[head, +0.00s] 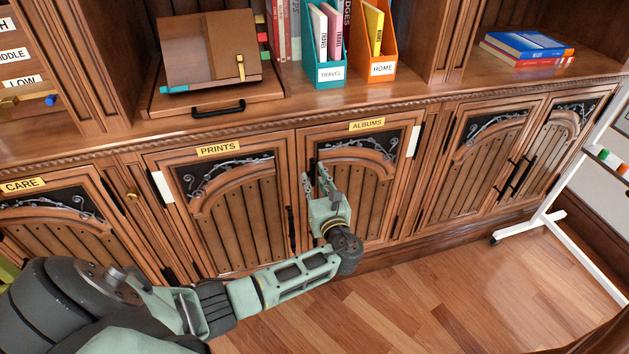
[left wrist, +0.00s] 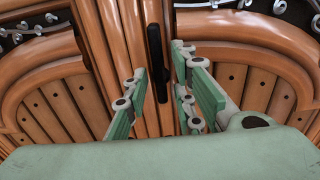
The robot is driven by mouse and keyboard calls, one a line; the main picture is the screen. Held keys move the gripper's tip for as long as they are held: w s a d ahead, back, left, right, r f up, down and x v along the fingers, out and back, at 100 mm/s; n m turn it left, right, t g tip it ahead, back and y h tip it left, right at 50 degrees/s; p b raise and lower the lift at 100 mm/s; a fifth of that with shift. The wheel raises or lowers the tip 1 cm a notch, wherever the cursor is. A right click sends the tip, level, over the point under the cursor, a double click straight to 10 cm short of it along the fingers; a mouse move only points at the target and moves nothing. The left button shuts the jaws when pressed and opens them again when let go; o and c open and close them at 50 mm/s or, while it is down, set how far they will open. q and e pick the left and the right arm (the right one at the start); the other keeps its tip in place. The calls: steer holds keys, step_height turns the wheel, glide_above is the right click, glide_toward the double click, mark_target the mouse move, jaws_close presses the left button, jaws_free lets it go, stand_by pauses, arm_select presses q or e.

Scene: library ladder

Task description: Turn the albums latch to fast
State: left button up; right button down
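The albums door (head: 375,190) is a wooden cabinet door, shut, under a yellow ALBUMS label (head: 367,125). My left gripper (head: 322,176) is in front of this door's left edge and hides part of it. In the left wrist view the left gripper (left wrist: 163,100) is open, its green fingers apart with nothing held. A black upright bar (left wrist: 157,62) on the door seam shows between the fingers, beyond them; I cannot tell whether it is touched. No latch marking can be read, so its setting cannot be told. My right gripper is not in view.
The prints door (head: 235,210) is left of the albums door, with a black handle (head: 291,229) near its right edge. The counter above holds a teal TRAVEL file box (head: 331,74) and an orange HOME box (head: 382,69). A white stand (head: 570,180) is at right.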

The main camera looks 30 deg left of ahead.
arm_select(q)
jaws_close()
